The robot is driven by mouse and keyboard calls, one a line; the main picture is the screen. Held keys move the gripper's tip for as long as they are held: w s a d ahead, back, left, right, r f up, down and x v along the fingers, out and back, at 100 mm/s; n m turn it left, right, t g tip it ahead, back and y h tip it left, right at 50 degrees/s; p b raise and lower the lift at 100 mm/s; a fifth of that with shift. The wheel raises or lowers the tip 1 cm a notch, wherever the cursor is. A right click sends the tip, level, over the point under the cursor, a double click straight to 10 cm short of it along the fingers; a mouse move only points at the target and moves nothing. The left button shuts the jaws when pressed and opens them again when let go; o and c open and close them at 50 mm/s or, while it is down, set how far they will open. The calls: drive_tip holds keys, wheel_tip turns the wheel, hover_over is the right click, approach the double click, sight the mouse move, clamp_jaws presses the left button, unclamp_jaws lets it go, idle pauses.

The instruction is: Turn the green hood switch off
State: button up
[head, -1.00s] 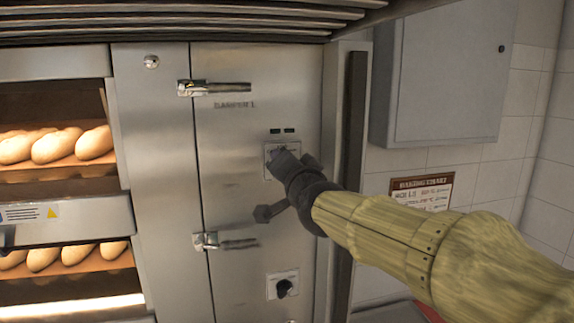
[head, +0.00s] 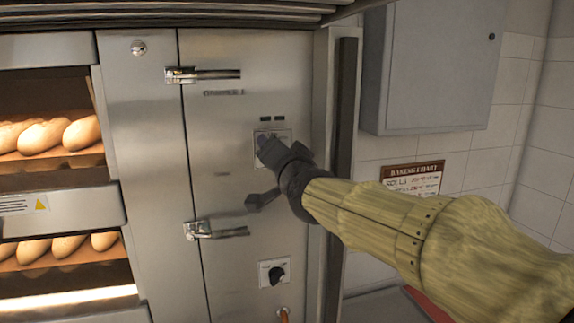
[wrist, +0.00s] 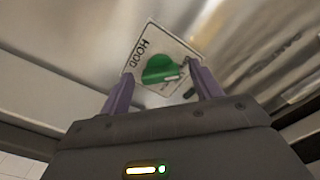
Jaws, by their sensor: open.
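The green hood switch (wrist: 160,69) is a rotary knob on a white plate (wrist: 187,50) marked HOOD in the wrist view. In the head view the plate (head: 283,134) shows on the steel panel, and my gripper hides the knob. My gripper (wrist: 160,85) is open, its two purple fingers on either side of the knob. I cannot tell whether the fingers touch it. In the head view my gripper (head: 264,142) is at the plate, with my arm reaching in from the lower right.
A black knob (head: 276,274) on another plate sits lower on the panel. Door handles (head: 203,75) (head: 215,231) are to the left. Bread loaves (head: 38,138) lie in the deck ovens at far left. A grey wall box (head: 432,75) and a baking chart (head: 412,179) are at right.

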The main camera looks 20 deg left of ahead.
drive_tip(key=b+v, duration=0.3)
drive_tip(key=v, duration=1.1)
drive_tip(key=shift+s+r+b, duration=0.2)
drive_tip(key=shift+s+b, duration=0.1)
drive_tip(key=shift+b, duration=0.05)
drive_tip(key=shift+d+p, duration=0.15)
drive_tip(key=shift+p, duration=0.25)
drive_tip(key=shift+p, duration=0.45)
drive_tip(key=p, duration=0.2)
drive_tip(key=shift+s+d+p, duration=0.25)
drive_tip(key=shift+s+p, duration=0.05)
drive_tip(key=shift+p, duration=0.05)
drive_tip(key=shift+s+p, duration=0.1)
drive_tip(key=shift+p, duration=0.4)
